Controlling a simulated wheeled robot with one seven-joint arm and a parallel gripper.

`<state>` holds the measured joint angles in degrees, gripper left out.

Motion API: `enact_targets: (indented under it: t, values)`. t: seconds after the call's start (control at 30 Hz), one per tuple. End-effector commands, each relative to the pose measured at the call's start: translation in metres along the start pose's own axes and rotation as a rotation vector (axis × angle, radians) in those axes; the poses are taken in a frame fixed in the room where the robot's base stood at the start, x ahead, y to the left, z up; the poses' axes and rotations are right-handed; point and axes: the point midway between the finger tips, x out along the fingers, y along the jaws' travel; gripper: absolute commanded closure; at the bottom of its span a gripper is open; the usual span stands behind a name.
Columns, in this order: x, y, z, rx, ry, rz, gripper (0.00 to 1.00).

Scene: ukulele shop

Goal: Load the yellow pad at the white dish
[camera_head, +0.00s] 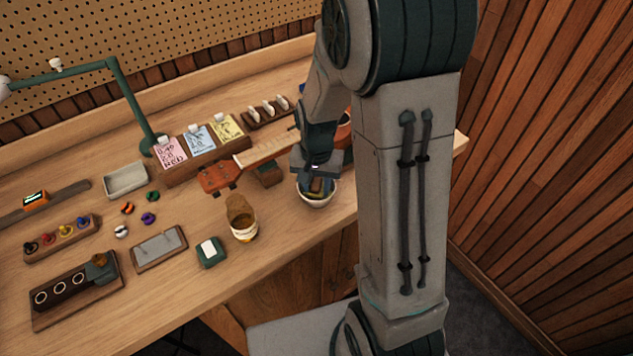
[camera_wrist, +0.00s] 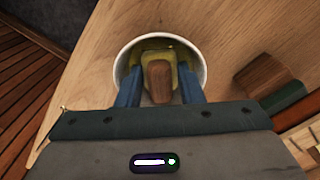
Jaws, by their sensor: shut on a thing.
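The white dish (camera_head: 318,203) is a small round bowl near the bench's front edge, just below my gripper (camera_head: 316,177). In the wrist view the dish's pale rim (camera_wrist: 160,36) surrounds both blue fingertips. My gripper (camera_wrist: 160,74) is shut on the yellow pad (camera_wrist: 183,66), which has a brown wooden grip (camera_wrist: 158,82) standing up between the fingers. The pad is down inside the dish's opening. Its underside is hidden, so I cannot tell whether it touches the dish's bottom.
A ukulele (camera_head: 218,177) lies behind the dish, its neck on a wooden support (camera_head: 268,174). A card holder (camera_head: 193,166) and lamp (camera_head: 130,100) stand farther back.

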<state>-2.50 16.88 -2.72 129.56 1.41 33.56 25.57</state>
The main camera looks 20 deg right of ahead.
Motion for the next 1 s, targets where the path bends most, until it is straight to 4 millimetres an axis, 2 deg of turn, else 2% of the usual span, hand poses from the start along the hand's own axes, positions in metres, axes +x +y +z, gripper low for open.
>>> enact_targets:
  t: [0.53, 1.0]
  values:
    - [-0.004, 0.000, 0.000, 0.000, 0.000, 0.000, 0.88]
    - [-0.041, 0.000, 0.000, 0.000, 0.000, 0.000, 0.88]
